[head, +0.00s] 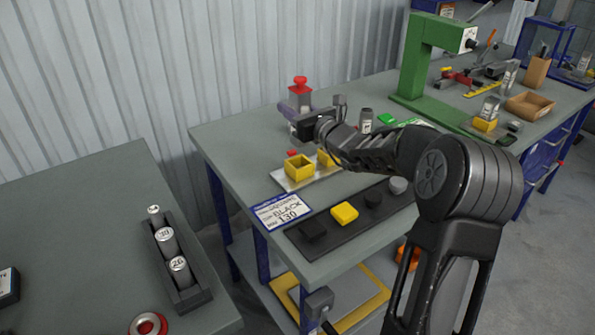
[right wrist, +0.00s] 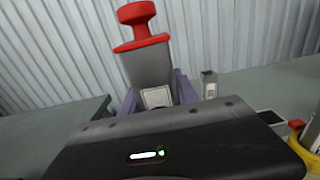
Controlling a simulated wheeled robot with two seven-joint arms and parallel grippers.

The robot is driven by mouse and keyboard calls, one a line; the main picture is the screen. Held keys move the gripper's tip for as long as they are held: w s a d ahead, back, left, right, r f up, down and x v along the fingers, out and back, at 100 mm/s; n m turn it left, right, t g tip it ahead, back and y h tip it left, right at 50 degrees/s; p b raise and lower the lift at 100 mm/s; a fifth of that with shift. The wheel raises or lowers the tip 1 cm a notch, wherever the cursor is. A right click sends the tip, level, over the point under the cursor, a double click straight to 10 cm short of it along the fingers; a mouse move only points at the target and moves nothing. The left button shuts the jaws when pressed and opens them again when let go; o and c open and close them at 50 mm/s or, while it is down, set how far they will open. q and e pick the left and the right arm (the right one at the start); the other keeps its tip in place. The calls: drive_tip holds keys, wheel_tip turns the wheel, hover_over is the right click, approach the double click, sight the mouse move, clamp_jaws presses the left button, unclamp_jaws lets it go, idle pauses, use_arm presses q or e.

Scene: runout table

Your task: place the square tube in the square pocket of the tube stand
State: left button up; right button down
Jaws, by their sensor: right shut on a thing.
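The grey square tube with a red knobbed top (head: 300,95) is upright in my right gripper (head: 299,122), above the far left part of the right-hand table. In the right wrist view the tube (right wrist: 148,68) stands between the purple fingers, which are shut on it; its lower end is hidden. The tube stand is a pale plate (head: 318,177) with yellow pockets. The open square pocket (head: 299,168) is at its left, in front of and below the gripper. Another yellow pocket (head: 325,158) is partly hidden by my right arm. My left gripper is not in view.
A dark mat (head: 330,231) with black, yellow and grey caps lies in front of the stand, beside a printed card (head: 283,211). A small grey container (head: 366,118) and a green press (head: 420,60) stand farther right. A rack of cylinders (head: 183,265) is on the left table.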

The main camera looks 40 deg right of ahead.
sight(293, 141)
drive_tip(key=shift+f, duration=3.1)
drive_tip(key=shift+w+f+p, duration=0.1)
drive_tip(key=shift+f+p, duration=0.35)
drive_tip(key=shift+f, duration=1.5)
drive_tip(key=c, duration=1.4)
unclamp_jaws()
drive_tip(key=shift+f, duration=0.15)
drive_tip(key=o, duration=0.5)
drive_tip(key=shift+r, duration=0.2)
